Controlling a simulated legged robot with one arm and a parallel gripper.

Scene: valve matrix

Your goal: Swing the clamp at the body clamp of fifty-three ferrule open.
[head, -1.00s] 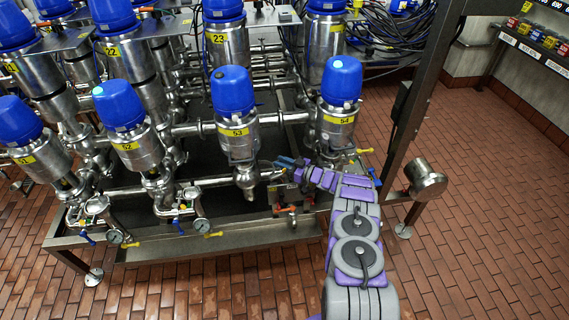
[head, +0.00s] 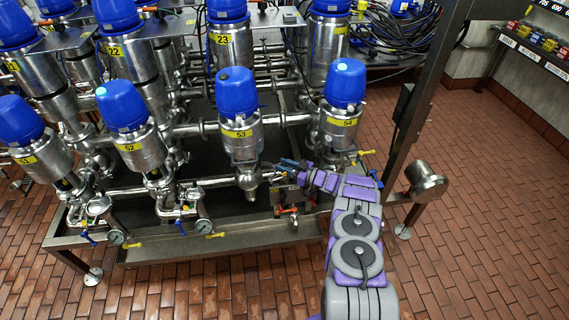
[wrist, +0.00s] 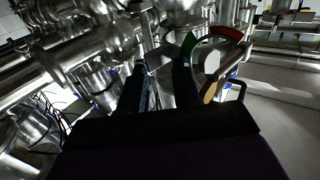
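Valve 53 (head: 238,128) has a blue cap, a steel body and a yellow label, in the middle of the head view. Its body clamp is too small and cluttered to make out below the label. My gripper (head: 284,166) is to the lower right of the valve's body, close to the pipework between valves 53 and 54. In the wrist view, my gripper (wrist: 160,72) shows two dark fingers standing apart, with shiny steel parts beyond and between them. I cannot tell whether they touch anything.
Valve 54 (head: 341,118) stands right of valve 53, just above my arm, and valve 52 (head: 132,130) stands to the left. A steel post (head: 420,90) rises on the right. The brick floor (head: 490,220) at right is clear.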

